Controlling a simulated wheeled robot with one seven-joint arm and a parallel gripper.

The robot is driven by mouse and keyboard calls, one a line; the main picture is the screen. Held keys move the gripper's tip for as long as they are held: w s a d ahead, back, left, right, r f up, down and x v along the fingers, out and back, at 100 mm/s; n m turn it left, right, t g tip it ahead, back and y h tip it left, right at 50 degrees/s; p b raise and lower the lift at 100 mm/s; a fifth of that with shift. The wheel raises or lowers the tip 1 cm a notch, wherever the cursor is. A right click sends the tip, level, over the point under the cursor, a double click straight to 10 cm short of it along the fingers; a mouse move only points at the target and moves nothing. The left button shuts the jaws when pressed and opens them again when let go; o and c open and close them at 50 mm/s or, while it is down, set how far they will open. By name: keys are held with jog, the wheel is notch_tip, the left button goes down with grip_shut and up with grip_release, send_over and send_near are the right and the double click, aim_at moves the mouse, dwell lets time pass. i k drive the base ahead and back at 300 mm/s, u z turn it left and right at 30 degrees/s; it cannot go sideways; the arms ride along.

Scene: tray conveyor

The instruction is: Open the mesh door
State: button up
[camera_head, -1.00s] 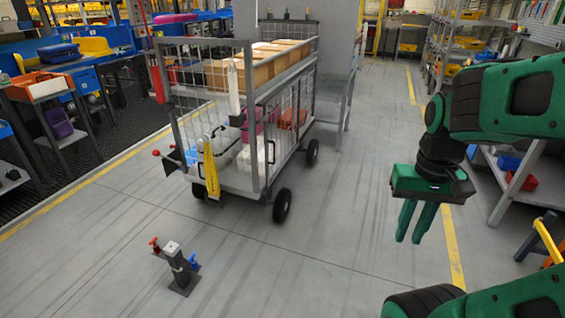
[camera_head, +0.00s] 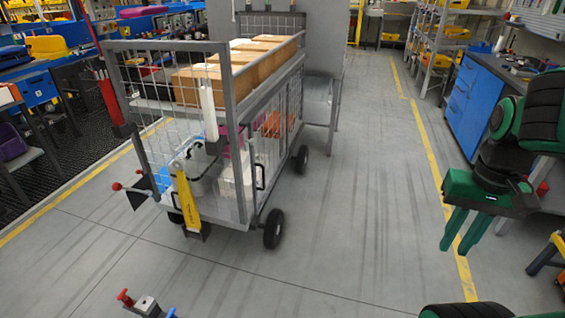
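The mesh door (camera_head: 185,135) is the grey-framed wire front of a wheeled cage cart (camera_head: 290,75), left of the picture's middle. It looks shut. A yellow handle-like lever (camera_head: 186,196) hangs low at its front, and a white upright bar (camera_head: 208,110) stands above. A black handle (camera_head: 259,176) is on the cart's near right corner. My green gripper (camera_head: 464,232) hangs at the right, fingers pointing down, well apart from the door. Its two fingers have a narrow gap between them and nothing shows in it.
A post with red and blue knobs (camera_head: 146,304) stands on the floor at the bottom left. Brown boxes (camera_head: 240,65) ride on the cart's upper level. A blue cabinet (camera_head: 478,100) and shelves line the right. The grey floor between cart and gripper is clear.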

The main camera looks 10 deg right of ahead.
aim_at(258, 207)
jog(key=u, duration=0.05)
jog(key=i, duration=1.05)
jog(key=u, duration=0.25)
